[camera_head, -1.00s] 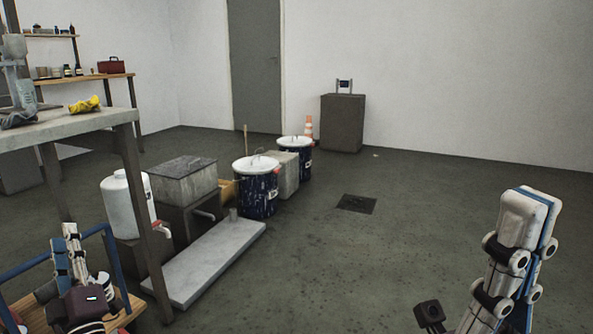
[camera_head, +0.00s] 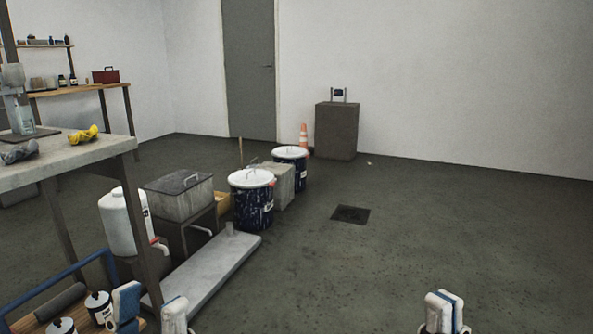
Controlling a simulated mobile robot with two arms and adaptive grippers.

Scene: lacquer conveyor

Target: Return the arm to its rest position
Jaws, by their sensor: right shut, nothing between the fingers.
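My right gripper (camera_head: 444,309) shows at the bottom edge, right of centre. Its white and blue fingers are together with nothing between them, over bare floor. My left gripper (camera_head: 150,306) shows at the bottom left, beside the low cart. Its two fingers stand apart with a gap between them, and I see nothing held. Most of both arms lies below the picture.
A low cart (camera_head: 62,271) with a blue rail carries cans at the lower left. A workbench (camera_head: 75,158) stands above it. Lidded drums (camera_head: 252,207) and a pale slab (camera_head: 216,262) lie beyond.

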